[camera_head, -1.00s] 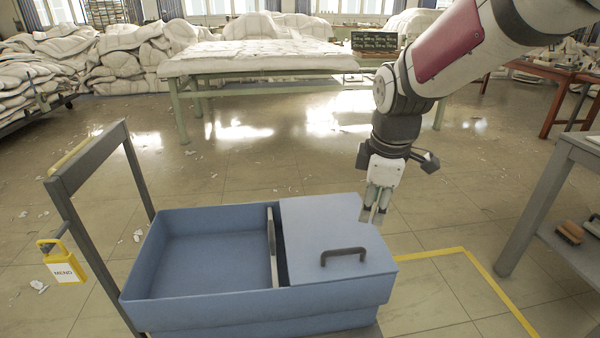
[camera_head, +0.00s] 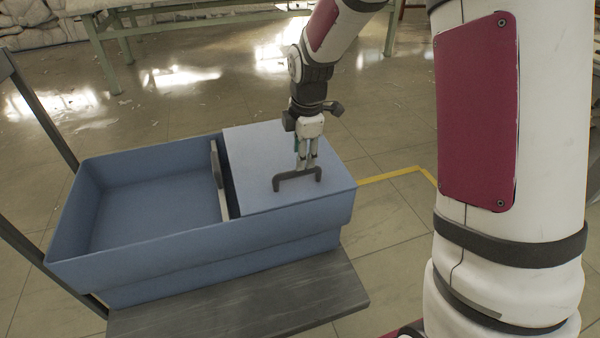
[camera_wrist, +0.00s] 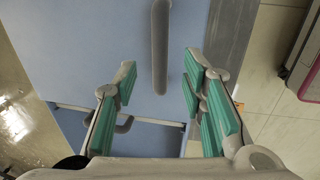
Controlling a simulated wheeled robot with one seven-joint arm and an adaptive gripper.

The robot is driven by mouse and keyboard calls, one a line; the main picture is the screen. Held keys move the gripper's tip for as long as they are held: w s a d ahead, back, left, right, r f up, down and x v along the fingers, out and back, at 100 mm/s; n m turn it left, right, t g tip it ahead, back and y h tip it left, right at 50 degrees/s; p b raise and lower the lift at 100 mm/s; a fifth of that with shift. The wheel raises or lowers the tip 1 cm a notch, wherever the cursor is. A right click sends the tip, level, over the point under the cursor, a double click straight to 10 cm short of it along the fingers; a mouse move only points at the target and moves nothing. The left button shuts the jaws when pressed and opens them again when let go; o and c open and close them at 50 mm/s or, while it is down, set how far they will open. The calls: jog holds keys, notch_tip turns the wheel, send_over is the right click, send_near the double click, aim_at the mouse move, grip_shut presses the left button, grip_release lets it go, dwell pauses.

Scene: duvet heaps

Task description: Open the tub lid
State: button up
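The blue tub (camera_head: 150,262) stands on a cart, its left part open and empty. A flat blue lid (camera_head: 262,150) covers its right part and lies level. A dark bar handle (camera_head: 283,176) stands on the lid near its front edge. My gripper (camera_head: 306,166) is over the lid at the handle, pointing down. The handle (camera_wrist: 160,45) lies ahead of the fingertips, in line with the gap. I cannot tell whether the fingers touch lid or handle.
A grey divider (camera_head: 216,165) stands beside the lid's left edge, with a dark gap between. The grey cart deck (camera_head: 240,297) shows in front of the tub. A green-legged table (camera_head: 107,52) stands behind. Yellow floor tape (camera_head: 390,176) runs to the right.

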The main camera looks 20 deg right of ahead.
jog(key=f, duration=0.2)
jog(key=f+b, duration=0.1)
jog(key=f, duration=0.1)
jog(key=w+f+b, duration=0.1)
jog(key=f, duration=0.1)
grip_shut()
